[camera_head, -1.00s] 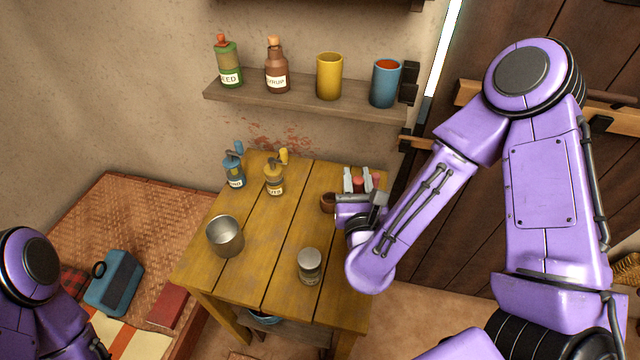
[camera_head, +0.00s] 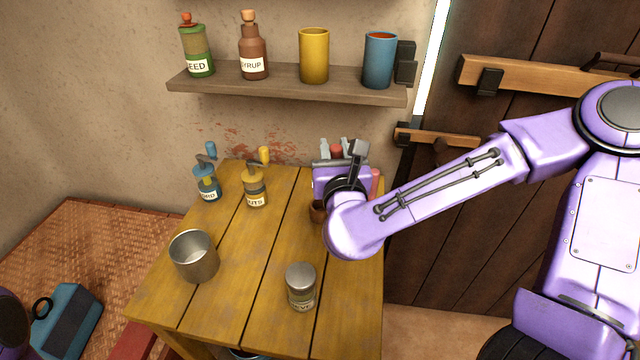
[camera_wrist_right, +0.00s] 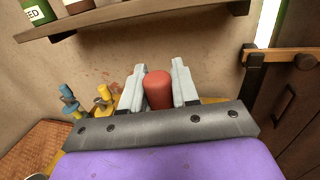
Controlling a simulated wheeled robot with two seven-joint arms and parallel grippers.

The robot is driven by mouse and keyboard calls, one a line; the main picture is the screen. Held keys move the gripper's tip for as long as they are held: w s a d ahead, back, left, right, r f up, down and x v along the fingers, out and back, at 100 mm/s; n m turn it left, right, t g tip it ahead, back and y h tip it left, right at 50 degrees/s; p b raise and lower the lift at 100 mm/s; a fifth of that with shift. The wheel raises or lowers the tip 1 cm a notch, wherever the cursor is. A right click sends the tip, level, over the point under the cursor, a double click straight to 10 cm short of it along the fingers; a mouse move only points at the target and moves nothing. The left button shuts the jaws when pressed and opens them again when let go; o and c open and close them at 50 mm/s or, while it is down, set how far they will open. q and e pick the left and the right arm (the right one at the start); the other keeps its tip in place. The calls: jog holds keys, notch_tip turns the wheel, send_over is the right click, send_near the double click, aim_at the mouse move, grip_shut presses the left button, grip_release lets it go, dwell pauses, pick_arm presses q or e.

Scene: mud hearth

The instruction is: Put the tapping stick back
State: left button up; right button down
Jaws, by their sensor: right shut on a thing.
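My right gripper (camera_head: 336,148) is over the back right of the wooden table (camera_head: 230,290), its pale fingers pointing toward the wall. It is shut on a red, round-ended piece, which looks like the tapping stick (camera_head: 336,151). In the right wrist view the tapping stick (camera_wrist_right: 158,90) sits between the two fingers of the right gripper (camera_wrist_right: 159,80). Its lower part is hidden behind the gripper body, so I cannot tell whether it touches anything. A small brown cup (camera_head: 317,212) stands just left of my wrist, partly hidden. My left gripper is out of view.
A metal cup (camera_head: 194,256), a lidded jar (camera_head: 301,288), a blue grinder (camera_head: 207,184) and a yellow grinder (camera_head: 255,187) stand on the table. A pinkish piece (camera_head: 375,182) shows right of the gripper. A wall shelf (camera_head: 285,88) with bottles and cups hangs above.

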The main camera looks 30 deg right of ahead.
jog(key=w+d+f+p, duration=0.1)
jog(key=w+f+p, duration=0.1)
jog(key=w+f, duration=0.6)
notch_tip(320, 180, down, 3)
jog(key=shift+w+d+r, duration=0.1)
jog(key=shift+w+d, duration=0.15)
jog(key=shift+d, duration=0.05)
jog(key=c, duration=0.8)
grip_release()
jog(key=shift+w, duration=0.1)
jog(key=shift+c, duration=0.2)
pick_arm(q)
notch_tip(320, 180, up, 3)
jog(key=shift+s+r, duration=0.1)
jog(key=shift+p, duration=0.3)
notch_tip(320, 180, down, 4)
jog(key=b, duration=0.4)
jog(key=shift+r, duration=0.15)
pick_arm(e)
jog(key=v, duration=1.2)
